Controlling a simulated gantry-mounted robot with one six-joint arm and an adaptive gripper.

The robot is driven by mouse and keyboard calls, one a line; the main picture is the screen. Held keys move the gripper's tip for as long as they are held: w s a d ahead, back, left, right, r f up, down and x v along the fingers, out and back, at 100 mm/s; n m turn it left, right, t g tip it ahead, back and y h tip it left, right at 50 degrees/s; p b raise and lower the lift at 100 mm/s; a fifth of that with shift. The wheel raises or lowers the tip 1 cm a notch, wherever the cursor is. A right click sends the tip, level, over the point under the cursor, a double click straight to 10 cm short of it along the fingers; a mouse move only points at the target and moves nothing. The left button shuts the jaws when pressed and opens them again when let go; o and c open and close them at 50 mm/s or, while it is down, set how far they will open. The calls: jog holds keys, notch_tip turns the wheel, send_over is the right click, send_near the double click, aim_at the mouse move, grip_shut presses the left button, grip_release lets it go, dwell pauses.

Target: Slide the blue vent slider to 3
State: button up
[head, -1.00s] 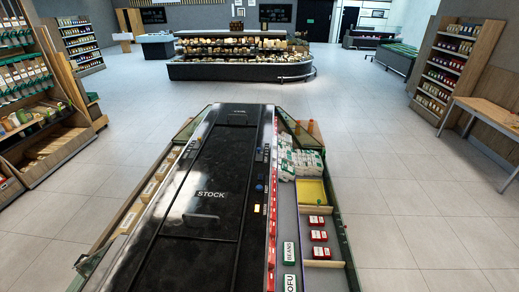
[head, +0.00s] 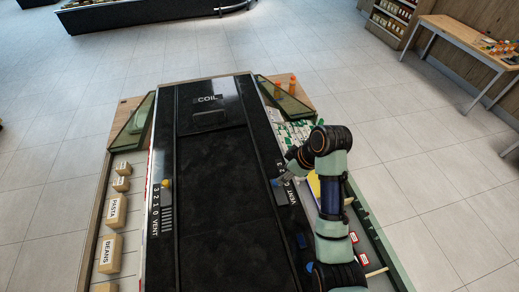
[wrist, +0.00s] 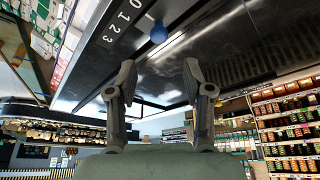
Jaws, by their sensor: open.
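The blue vent slider knob (wrist: 158,33) shows in the wrist view beside a printed scale (wrist: 119,22) of 0, 1, 2, 3. It looks nearer the low end than the 3, but I cannot tell its exact mark. My gripper (wrist: 160,66) is open and empty in the wrist view. The knob lies ahead between the fingers' lines, apart from both fingertips. My gripper is also near the right vent scale in the head view (head: 282,181).
A yellow knob (head: 165,183) sits by another VENT scale on the left of the black top (head: 212,165). Boxes (head: 114,212) line the left shelf. Orange bottles (head: 292,85) stand at the back right.

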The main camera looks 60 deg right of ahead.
aim_at(279, 189)
jog(key=x, duration=0.7)
jog(key=shift+s+f+p, duration=0.15)
jog(key=shift+f+p, duration=0.25)
jog(key=shift+f, duration=0.15)
grip_shut()
